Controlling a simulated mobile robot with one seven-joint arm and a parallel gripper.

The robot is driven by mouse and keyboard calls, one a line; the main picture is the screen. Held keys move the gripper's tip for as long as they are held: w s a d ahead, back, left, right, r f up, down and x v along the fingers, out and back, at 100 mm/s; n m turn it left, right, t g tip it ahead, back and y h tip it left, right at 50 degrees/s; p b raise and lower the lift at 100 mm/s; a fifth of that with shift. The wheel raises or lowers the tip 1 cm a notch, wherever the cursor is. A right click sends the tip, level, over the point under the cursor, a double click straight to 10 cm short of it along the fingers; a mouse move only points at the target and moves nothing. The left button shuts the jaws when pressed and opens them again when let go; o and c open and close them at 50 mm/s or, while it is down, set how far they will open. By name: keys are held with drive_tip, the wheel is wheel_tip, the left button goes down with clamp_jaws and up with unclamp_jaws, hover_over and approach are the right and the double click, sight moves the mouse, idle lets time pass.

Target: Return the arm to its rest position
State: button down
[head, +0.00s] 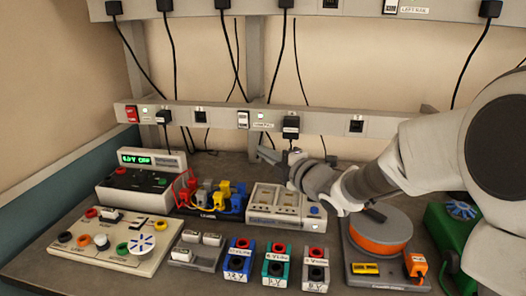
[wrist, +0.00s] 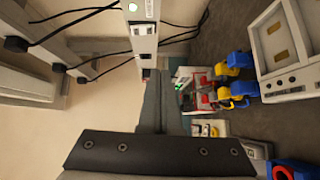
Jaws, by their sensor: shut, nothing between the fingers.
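My arm (head: 375,182) reaches in from the right in the head view, over the back of the bench. My gripper (head: 266,153) is at its left end, in front of the lower wall rail and above the grey two-slot box (head: 265,222). In the wrist view my gripper (wrist: 157,75) shows its fingers together, with nothing between them. The wall rail (wrist: 144,25) appears just past the fingertips; I cannot tell the exact gap. Part of my gripper is hidden behind my wrist in the head view.
The bench (head: 55,270) is crowded: a power supply with a green display (head: 150,158), colored connectors (head: 210,195), a white button board (head: 110,240), several small blocks, and an orange round device (head: 380,232) under my arm. Black cables hang behind.

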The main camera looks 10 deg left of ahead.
drive_tip(key=s+d+r+m+h+p, duration=0.3)
drive_tip(key=s+d+m+h, duration=0.25)
drive_tip(key=d+m, duration=0.35)
drive_tip(key=s+d+r+m+h+p, duration=0.35)
drive_tip(key=d+m+h, duration=0.25)
drive_tip(key=d, duration=0.4)
drive_tip(key=s+d+m+g+p, duration=0.1)
drive_tip(key=s+m+g, duration=0.1)
drive_tip(key=s, duration=0.5)
drive_tip(key=s+d+f+m+g+p, duration=0.1)
drive_tip(key=s+d+m+g, duration=0.1)
drive_tip(key=s+m, duration=0.3)
drive_tip(key=s+d+f+m+g+p, duration=0.1)
drive_tip(key=s+m, duration=0.3)
drive_tip(key=s, duration=0.6)
drive_tip(key=shift+s+d+g+h, duration=0.25)
drive_tip(key=shift+d+g+h, duration=0.2)
drive_tip(key=shift+g, duration=0.45)
